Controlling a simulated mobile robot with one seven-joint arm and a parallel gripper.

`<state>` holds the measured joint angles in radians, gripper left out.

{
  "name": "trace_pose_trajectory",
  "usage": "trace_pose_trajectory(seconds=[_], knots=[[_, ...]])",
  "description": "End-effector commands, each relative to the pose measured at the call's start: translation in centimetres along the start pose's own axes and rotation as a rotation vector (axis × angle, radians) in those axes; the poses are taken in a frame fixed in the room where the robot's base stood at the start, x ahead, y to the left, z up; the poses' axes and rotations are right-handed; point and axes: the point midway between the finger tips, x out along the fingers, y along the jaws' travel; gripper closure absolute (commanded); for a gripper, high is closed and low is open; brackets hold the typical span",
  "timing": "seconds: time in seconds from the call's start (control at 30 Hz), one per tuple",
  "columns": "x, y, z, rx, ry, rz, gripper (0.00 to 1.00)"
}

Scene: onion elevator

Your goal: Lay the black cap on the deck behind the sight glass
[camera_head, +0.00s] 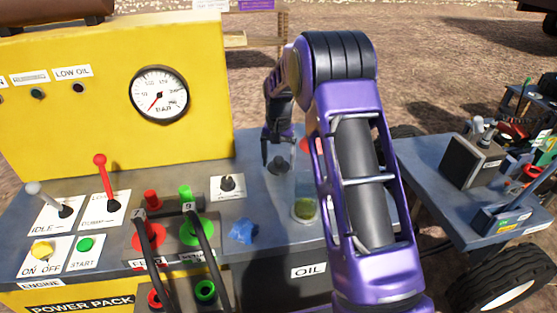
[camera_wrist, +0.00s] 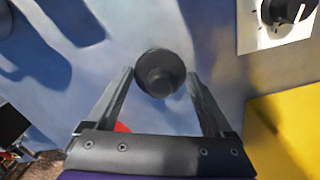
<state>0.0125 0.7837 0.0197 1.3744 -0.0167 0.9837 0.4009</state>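The black cap (camera_head: 279,165) is a dark round piece with a narrower knob. It is on or just above the grey-blue deck (camera_head: 262,205), behind the sight glass (camera_head: 305,209), which shows yellow-green liquid. My gripper (camera_head: 274,158) points down at the cap. In the wrist view the cap (camera_wrist: 160,73) lies between the fingertips of my gripper (camera_wrist: 160,76), with a narrow gap showing on each side. The fingers look open around it. My arm hides part of the deck right of the sight glass.
A black knob on a white plate (camera_head: 228,187) and a crumpled blue rag (camera_head: 242,231) are left of the sight glass. A yellow gauge panel (camera_head: 110,85) rises at the left. A red part (camera_head: 308,146) is partly hidden behind my arm. A side table (camera_head: 450,190) holds several items.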

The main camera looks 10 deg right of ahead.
Motion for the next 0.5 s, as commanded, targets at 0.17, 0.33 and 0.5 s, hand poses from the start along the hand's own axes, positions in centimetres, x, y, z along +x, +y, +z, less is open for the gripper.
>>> trace_pose_trajectory(seconds=[0.17, 0.33, 0.5], knots=[[-0.1, 0.0, 0.0, 0.0, 0.0, 0.0, 0.0], [-0.4, 0.0, 0.0, 0.0, 0.001, 0.0, 0.0], [-2.6, -0.1, -0.1, 0.0, 0.004, -0.002, 0.0]])
